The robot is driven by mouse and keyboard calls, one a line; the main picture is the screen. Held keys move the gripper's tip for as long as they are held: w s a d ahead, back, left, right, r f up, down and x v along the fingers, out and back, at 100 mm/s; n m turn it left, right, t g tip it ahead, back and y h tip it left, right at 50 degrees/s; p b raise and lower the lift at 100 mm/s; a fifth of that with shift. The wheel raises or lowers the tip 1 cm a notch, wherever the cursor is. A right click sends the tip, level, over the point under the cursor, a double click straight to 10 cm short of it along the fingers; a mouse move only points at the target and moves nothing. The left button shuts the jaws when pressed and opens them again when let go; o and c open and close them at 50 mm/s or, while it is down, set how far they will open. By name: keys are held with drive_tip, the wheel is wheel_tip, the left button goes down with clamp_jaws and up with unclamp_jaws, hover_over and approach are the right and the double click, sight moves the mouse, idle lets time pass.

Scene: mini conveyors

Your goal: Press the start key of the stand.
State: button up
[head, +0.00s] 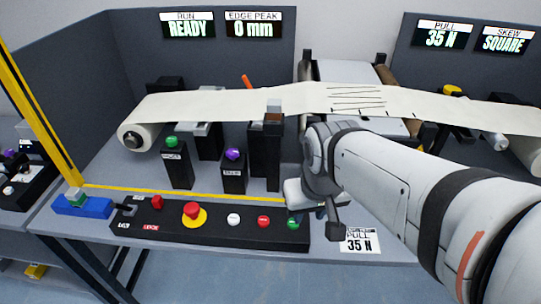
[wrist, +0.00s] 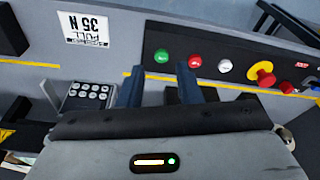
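The black key panel (head: 215,236) lies along the front edge of the stand's table. A green key (head: 292,222), whose label I cannot read, is at its right end and is the likeliest start key. The green key shows in the wrist view (wrist: 161,56) just beyond the gap between my fingertips. My gripper (wrist: 162,72) is open and empty, its two dark fingers apart. In the head view my gripper (head: 328,214) is close to the right of the green key. I cannot tell whether a finger touches it.
Beside the green key are a red key (head: 263,221), a white key (head: 233,219) and a red stop button on yellow (head: 194,212). A 35 N label (head: 360,240) lies right of the panel. Posts with green (head: 172,141) and purple (head: 232,154) knobs stand behind. The display (head: 188,24) reads READY.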

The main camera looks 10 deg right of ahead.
clamp_jaws()
idle(1.3)
